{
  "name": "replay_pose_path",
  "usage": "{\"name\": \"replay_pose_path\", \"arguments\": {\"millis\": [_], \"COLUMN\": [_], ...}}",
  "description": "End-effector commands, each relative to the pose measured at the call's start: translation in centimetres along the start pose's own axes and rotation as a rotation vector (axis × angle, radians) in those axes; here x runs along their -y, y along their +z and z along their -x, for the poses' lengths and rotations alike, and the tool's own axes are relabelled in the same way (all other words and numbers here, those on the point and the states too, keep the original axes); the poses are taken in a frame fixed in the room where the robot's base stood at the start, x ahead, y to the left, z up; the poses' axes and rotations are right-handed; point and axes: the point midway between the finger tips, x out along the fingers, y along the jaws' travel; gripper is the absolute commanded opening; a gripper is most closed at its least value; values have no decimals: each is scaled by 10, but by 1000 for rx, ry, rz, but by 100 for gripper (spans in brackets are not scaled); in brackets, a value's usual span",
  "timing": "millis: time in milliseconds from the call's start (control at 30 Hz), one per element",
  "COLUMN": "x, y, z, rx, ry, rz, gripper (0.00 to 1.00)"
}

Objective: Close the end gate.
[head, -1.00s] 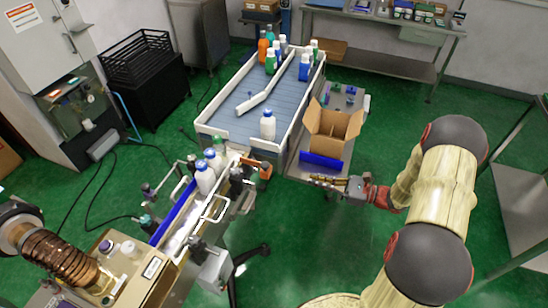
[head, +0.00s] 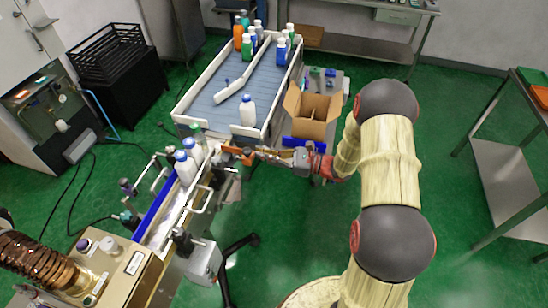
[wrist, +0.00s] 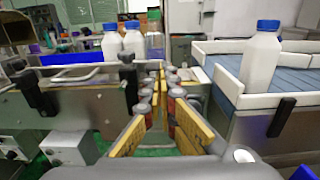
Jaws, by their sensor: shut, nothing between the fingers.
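Whether the gate stands open or shut is unclear. In the wrist view my gripper's yellow-padded fingers (wrist: 162,72) point forward, shut with nothing held. The gate is not clearly seen there.
Two white bottles with blue caps (head: 187,160) stand on the narrow conveyor. Another white bottle (head: 248,111) stands on the wide blue table (head: 240,95). An open cardboard box (head: 313,108) is just behind my gripper. Green floor (head: 290,225) lies free in front.

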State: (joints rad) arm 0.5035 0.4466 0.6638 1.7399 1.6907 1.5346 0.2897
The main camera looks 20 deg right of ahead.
Motion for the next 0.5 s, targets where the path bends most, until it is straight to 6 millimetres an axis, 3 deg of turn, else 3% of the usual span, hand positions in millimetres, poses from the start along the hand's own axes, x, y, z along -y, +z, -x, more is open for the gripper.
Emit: {"name": "replay_pose_path", "arguments": {"millis": [500], "x": [0], "y": [0], "z": [-9], "rx": [0], "ry": [1], "rz": [0], "gripper": [0]}}
